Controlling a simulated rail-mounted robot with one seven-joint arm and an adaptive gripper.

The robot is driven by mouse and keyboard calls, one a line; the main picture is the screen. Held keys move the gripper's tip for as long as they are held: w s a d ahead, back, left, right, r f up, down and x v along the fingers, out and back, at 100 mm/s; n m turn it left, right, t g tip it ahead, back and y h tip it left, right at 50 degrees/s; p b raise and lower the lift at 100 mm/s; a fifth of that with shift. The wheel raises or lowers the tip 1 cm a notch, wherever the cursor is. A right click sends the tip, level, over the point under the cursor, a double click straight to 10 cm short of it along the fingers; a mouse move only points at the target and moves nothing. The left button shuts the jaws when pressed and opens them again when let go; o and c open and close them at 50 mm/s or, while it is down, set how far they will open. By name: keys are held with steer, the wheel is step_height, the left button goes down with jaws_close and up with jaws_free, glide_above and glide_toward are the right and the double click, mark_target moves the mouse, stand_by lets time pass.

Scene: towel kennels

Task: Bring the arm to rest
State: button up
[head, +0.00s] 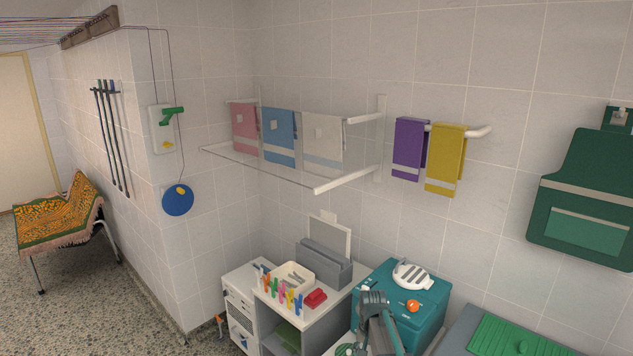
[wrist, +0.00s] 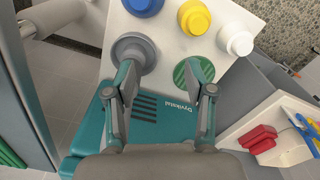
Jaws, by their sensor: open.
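My gripper (wrist: 160,75) is open and empty in the wrist view, its two teal-and-grey fingers apart with nothing between them. Beneath it are a teal box (wrist: 155,125) with dark vent slots and a white surface (wrist: 158,50) beyond it. In the head view, part of my arm (head: 377,325) shows at the bottom, in front of the teal box (head: 430,311). The fingertips cannot be made out there.
Blue (wrist: 143,5), yellow (wrist: 194,18) and white (wrist: 236,40) round pieces sit on the white surface. A grey round piece (wrist: 132,55) and a green slotted disc (wrist: 181,74) lie near the fingers. Wall racks (head: 340,183) with towels hang above.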

steer(key=s+d+f+n, duration=0.1)
steer(key=s+f+n, duration=0.15)
steer(key=s, duration=0.95)
steer(key=s+f+n, duration=0.1)
steer(key=s+f, duration=0.3)
steer(key=s, duration=0.8)
steer(key=s+f+g, duration=0.3)
steer(key=s+f, duration=0.6)
steer(key=s, duration=0.5)
steer(key=s+f+g+b, duration=0.1)
steer(key=s+f+g, duration=0.2)
steer(key=s+f, duration=0.7)
steer(key=s, duration=0.4)
steer(key=shift+f+g+b, duration=0.25)
steer(key=shift+g+b, duration=0.05)
steer(key=shift+g, duration=0.1)
steer(key=shift+d, duration=0.1)
